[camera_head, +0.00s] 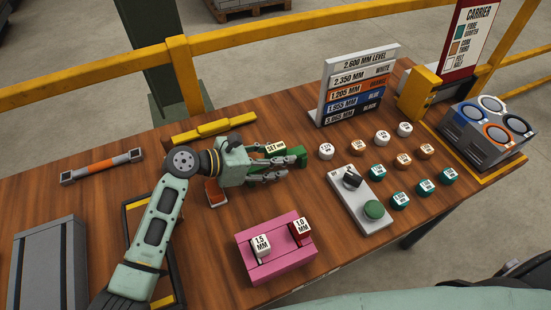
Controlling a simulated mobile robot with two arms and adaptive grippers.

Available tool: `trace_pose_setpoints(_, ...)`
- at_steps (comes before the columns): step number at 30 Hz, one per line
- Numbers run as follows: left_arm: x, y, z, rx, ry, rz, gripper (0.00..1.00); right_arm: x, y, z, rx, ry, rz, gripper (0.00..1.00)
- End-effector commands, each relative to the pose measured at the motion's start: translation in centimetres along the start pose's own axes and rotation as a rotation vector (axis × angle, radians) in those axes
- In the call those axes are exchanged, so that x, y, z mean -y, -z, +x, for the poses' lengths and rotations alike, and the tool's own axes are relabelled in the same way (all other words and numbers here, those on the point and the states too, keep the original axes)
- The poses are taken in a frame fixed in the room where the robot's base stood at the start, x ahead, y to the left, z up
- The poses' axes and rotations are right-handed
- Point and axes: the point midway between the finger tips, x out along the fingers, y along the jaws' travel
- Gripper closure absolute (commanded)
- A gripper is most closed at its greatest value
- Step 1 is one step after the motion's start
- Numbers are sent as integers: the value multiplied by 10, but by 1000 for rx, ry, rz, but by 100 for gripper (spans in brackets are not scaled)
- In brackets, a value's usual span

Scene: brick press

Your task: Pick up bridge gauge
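A green block (299,151) with a white label reading "SET" lies near the middle of the table; it may be the bridge gauge, but no label confirms this. My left gripper (291,167) is just in front of it, low over the table and pointing right. Its two fingers look apart, with nothing clearly visible between them. The fingers hide part of the green block, and I cannot tell if they touch it. My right gripper is not in view.
A pink holder (277,269) with two labelled gauges stands in front. A control box (359,200), several labelled pucks and a level sign (357,86) are right. A yellow bar (214,129) lies behind my arm, a grey-orange bar (101,166) left. A grey case (47,265) is front left.

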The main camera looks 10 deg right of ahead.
Motion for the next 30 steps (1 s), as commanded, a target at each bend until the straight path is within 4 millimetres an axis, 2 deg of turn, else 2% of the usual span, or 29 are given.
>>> trace_pose_setpoints(1,0,0,0,0,0,0,66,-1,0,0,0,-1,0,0)
trace_pose_setpoints(13,0,0,0,0,0,-1,100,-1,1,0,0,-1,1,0)
trace_pose_setpoints(26,0,-2,-1,3,-1,1,100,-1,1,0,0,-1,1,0)
trace_pose_setpoints(30,-1,-10,-4,4,-2,3,100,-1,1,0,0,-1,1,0)
